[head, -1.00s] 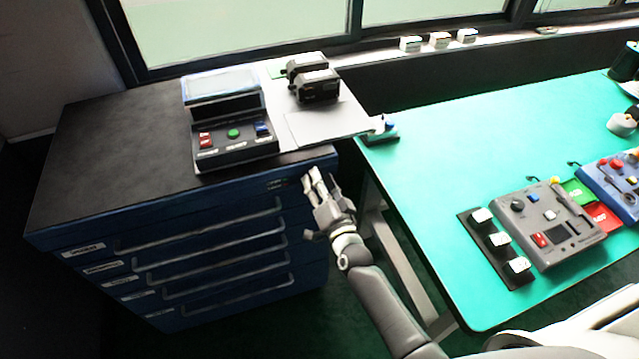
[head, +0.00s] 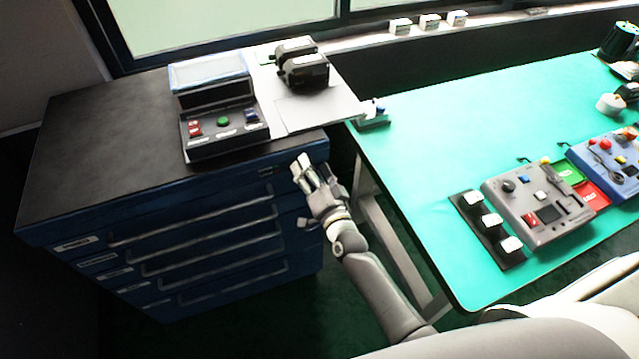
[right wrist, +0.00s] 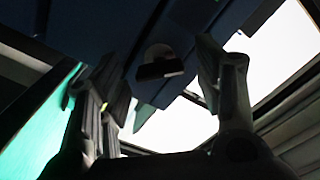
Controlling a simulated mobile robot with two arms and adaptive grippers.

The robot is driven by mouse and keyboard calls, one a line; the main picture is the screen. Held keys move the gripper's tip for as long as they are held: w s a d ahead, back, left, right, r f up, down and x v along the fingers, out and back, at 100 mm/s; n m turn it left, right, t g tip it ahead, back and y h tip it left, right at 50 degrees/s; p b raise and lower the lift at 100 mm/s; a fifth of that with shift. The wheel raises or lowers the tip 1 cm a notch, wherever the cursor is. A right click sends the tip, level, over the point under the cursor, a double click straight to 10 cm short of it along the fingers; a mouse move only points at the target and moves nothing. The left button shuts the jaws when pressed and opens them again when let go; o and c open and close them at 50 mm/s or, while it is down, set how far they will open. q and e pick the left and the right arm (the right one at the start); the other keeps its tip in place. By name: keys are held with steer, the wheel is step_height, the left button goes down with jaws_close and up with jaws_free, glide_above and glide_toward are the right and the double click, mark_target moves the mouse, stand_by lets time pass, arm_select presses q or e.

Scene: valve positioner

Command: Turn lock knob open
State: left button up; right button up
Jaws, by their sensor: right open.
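The lock knob (right wrist: 160,66) shows in the right wrist view as a rounded grey piece with a dark bar across it, on the dark blue cabinet front. In the head view, my right gripper (head: 303,172) is at the top right corner of the blue drawer cabinet (head: 200,215) and hides the knob. In the right wrist view the fingers of the right gripper (right wrist: 155,85) are spread apart, one on each side of the knob, with visible gaps. Nothing is held. My left gripper is not in view.
A console with buttons (head: 222,130) and black devices (head: 302,65) stand on the cabinet top. The green table (head: 430,120) is to the right, past a narrow gap. It carries a grey control box (head: 540,205) and white-topped blocks (head: 490,222).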

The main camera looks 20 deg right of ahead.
steer(key=s, duration=1.1)
steer(key=shift+s+d, duration=0.2)
steer(key=shift+s, duration=0.1)
steer(key=s+f+n+g, duration=0.25)
steer(key=s+f, duration=0.25)
steer(key=f, duration=0.5)
steer(key=s+f+n+g+y, duration=0.15)
steer(key=s+f+g, duration=0.25)
steer(key=f, duration=0.6)
steer(key=s+f+n+g, duration=0.3)
steer(key=s+f, duration=0.2)
steer(key=f, duration=0.6)
steer(key=s+d+f+n+g, duration=0.1)
steer(key=s+f, duration=0.3)
steer(key=s, duration=0.4)
steer(key=s+d+f+n+g+h, duration=0.1)
steer(key=s+d+f+g, duration=0.2)
steer(key=s, duration=0.5)
steer(key=s+d+f+n+g+h, duration=0.1)
steer(key=s+d+f+n+g, duration=0.1)
steer(key=s+f, duration=0.5)
steer(key=shift+s+g+b, duration=0.3)
steer(key=shift+s+g, duration=0.45)
steer(key=shift+s, duration=0.35)
steer(key=shift+a, duration=0.1)
